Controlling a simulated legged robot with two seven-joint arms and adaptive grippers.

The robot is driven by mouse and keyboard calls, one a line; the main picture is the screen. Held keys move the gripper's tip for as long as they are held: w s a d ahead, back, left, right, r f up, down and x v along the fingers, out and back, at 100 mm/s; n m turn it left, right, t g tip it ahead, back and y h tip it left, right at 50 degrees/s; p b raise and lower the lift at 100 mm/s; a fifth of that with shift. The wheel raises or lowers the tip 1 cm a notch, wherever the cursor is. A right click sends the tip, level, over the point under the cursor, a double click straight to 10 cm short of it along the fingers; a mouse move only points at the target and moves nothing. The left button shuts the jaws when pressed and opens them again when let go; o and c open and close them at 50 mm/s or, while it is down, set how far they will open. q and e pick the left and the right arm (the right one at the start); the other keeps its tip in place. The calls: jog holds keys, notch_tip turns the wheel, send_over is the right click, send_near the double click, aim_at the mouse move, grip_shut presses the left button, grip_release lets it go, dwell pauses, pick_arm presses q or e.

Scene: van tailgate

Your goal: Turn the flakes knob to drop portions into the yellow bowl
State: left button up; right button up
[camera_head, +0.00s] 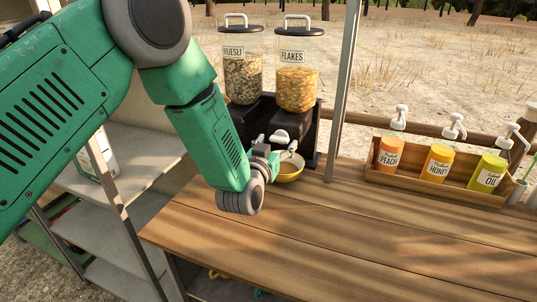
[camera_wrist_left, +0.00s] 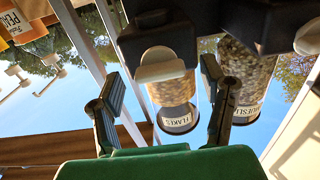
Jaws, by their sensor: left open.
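The flakes dispenser (camera_head: 296,88) is a clear labelled canister of orange flakes on a black stand. Its pale knob (camera_head: 280,136) sits on the stand's front and also shows in the left wrist view (camera_wrist_left: 160,66). The yellow bowl (camera_head: 289,175) stands on the counter below the flakes outlet, partly behind my gripper. My left gripper (camera_head: 267,152) is open in front of the stand, close to the knob. In the left wrist view, which is upside down, the two fingers (camera_wrist_left: 160,98) are spread on either side of the knob's line, with nothing held. Contact cannot be told.
The muesli dispenser (camera_head: 242,80) stands just left of the flakes one; its knob (camera_wrist_left: 308,37) shows at the wrist view's edge. A metal post (camera_head: 344,90) rises right of the stand. A wooden bottle box (camera_head: 425,184) stands at right. The front counter (camera_head: 330,240) is clear.

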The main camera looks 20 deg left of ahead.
pick_arm(q)
jog(key=s, duration=0.9)
jog(key=shift+s+a, duration=0.15)
jog(key=shift+s, duration=0.2)
